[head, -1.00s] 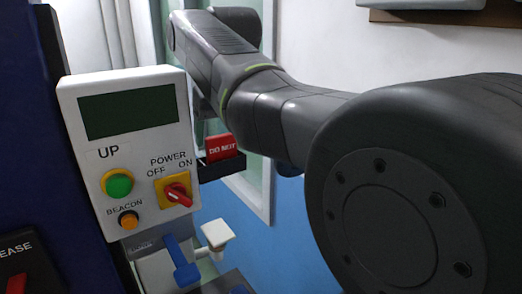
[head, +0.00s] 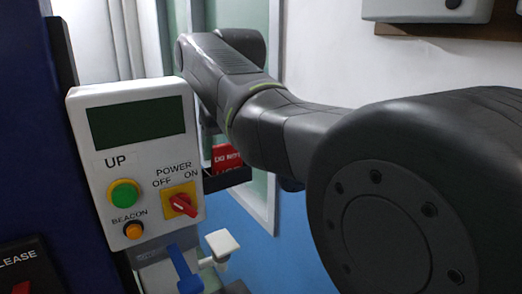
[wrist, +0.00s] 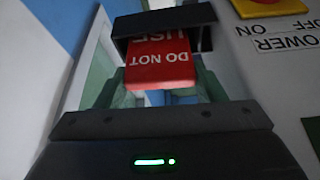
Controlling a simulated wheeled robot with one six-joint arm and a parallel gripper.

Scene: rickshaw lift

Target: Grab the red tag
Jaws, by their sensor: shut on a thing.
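The red tag (head: 227,158) stands in a black holder (head: 227,181) beside the control box, lettered "DO NOT" with part of "USE" showing above the rim. In the wrist view the red tag (wrist: 160,66) appears upside down, its lower part still inside the black holder (wrist: 165,22). My gripper (wrist: 160,92) is shut on the tag's free end, with greenish fingers at both sides. In the head view the gripper is mostly hidden behind my arm.
The white control box (head: 140,160) stands just left of the tag, with a red power switch (head: 182,204), a green button (head: 124,193) and an orange beacon button (head: 133,230). A white handle (head: 221,245) and blue lever (head: 186,270) are below.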

